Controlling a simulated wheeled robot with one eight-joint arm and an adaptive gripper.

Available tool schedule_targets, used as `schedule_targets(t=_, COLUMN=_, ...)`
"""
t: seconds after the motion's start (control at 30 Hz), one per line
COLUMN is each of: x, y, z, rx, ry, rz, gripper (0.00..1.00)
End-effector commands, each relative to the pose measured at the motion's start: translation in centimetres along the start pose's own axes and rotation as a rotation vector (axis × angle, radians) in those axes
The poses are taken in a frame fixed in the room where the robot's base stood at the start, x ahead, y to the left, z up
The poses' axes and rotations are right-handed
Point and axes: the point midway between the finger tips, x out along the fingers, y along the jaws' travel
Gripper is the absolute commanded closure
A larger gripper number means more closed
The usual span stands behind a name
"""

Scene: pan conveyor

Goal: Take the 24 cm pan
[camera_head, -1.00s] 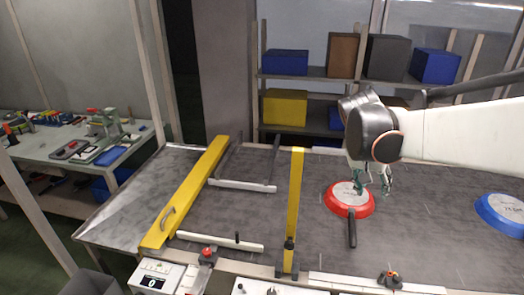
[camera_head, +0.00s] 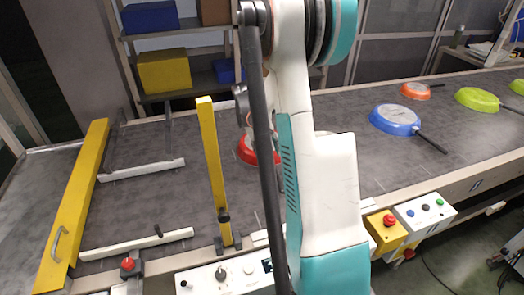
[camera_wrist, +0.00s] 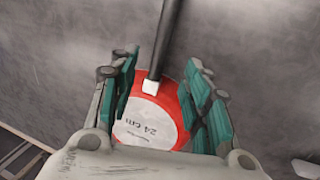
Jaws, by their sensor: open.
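The red pan (camera_wrist: 171,95) lies upside down on the grey conveyor, with a label reading "24 cm" on its pale base. In the wrist view its dark handle (camera_wrist: 164,42) points up and away. My gripper (camera_wrist: 166,85) is open, with its green-padded fingers spread to either side of the pan's handle end. I cannot tell how high the fingers are above the pan.
On the belt (camera_head: 345,150) to the right lie a blue pan (camera_head: 395,119), an orange pan (camera_head: 415,90) and a lime pan (camera_head: 477,99). A yellow bar (camera_head: 214,170) stands left of the red pan. Control boxes with buttons (camera_head: 425,210) line the front edge.

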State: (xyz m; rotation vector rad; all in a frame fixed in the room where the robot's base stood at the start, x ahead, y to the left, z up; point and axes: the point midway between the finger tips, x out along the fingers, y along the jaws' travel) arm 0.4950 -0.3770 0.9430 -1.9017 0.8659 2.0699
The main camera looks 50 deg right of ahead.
Motion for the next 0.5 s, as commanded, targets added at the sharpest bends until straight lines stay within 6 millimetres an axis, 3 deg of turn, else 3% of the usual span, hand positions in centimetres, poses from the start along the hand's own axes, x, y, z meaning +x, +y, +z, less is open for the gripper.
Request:
schedule_targets(t=0.03, x=1.3, y=-0.1, z=0.0, rx=0.001, ry=0.000, rz=0.000, gripper=0.56)
schedule_targets(t=0.2, x=3.8, y=-0.1, z=0.0, rx=0.000, ry=0.001, rz=0.000, gripper=0.56)
schedule_targets(t=0.5, x=5.4, y=-0.1, z=-0.1, rx=0.001, ry=0.001, rz=0.000, gripper=0.56)
